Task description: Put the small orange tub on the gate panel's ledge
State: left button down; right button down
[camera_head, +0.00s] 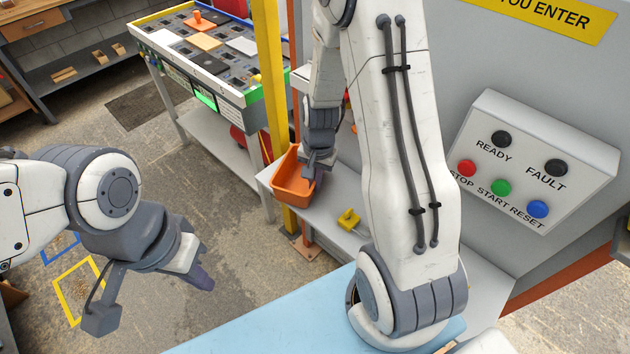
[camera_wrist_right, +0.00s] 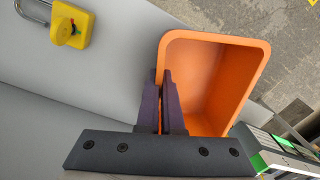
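The small orange tub (camera_head: 291,191) is upright and empty at the left end of the gate panel's grey ledge (camera_head: 327,228). It also shows in the right wrist view (camera_wrist_right: 215,75). I cannot tell whether its base rests on the ledge or is a little above it. My right gripper (camera_head: 318,172) reaches down at the tub's right side. In the right wrist view its fingers (camera_wrist_right: 163,78) are close together astride the tub's near wall, shut on it. My left gripper (camera_head: 204,280) hangs over the floor at lower left, away from the tub; its finger gap is not clear.
A yellow padlock (camera_head: 348,219) lies on the ledge right of the tub. A yellow post (camera_head: 270,80) stands behind the tub. The button box (camera_head: 535,160) is on the panel at right. A board table (camera_head: 205,50) stands at the back. A light blue surface (camera_head: 270,325) is in front.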

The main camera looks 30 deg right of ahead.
jog(key=shift+f, duration=0.2)
jog(key=c, duration=1.1)
grip_release()
jog(key=shift+r, duration=0.1)
jog(key=shift+r, duration=0.1)
notch_tip(320, 180, up, 12)
jog(key=s+a+r+n, duration=0.4)
jog(key=s+a+n, duration=0.5)
jog(key=a, duration=0.5)
jog(key=s+a+n, duration=0.1)
jog(key=s+n, duration=0.1)
jog(key=s, duration=0.1)
jog(key=s+a+n, duration=0.2)
jog(key=s+n, duration=0.1)
jog(key=s, duration=0.1)
jog(key=s+a+r+n, duration=0.1)
jog(key=s+n, duration=0.2)
jog(key=s, duration=0.1)
jog(key=shift+s+a+r+y, duration=0.1)
jog(key=shift+s+a+y, duration=0.05)
jog(key=shift+a+y, duration=0.2)
